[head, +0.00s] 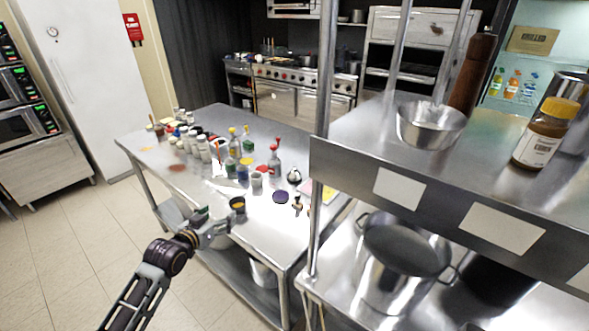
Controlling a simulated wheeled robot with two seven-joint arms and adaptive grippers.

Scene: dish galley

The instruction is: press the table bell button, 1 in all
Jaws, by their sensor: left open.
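A small silver dome with a dark base, which looks like the table bell (294,175), stands near the right edge of the steel table (160,161). It is small in the picture, and its button cannot be made out. My left gripper (217,225) is open and empty at the front edge of the table, left of and nearer than the bell, well apart from it. A dark cup with orange contents (237,205) stands close beyond the gripper. My right gripper is not in view.
Several bottles and jars crowd the table's middle, including a red-capped bottle (274,163) beside the bell. A purple-topped bowl (280,197) is in front of it. A shelf post (322,130) and steel shelf (345,165) stand to the right, with a large pot (385,285) below.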

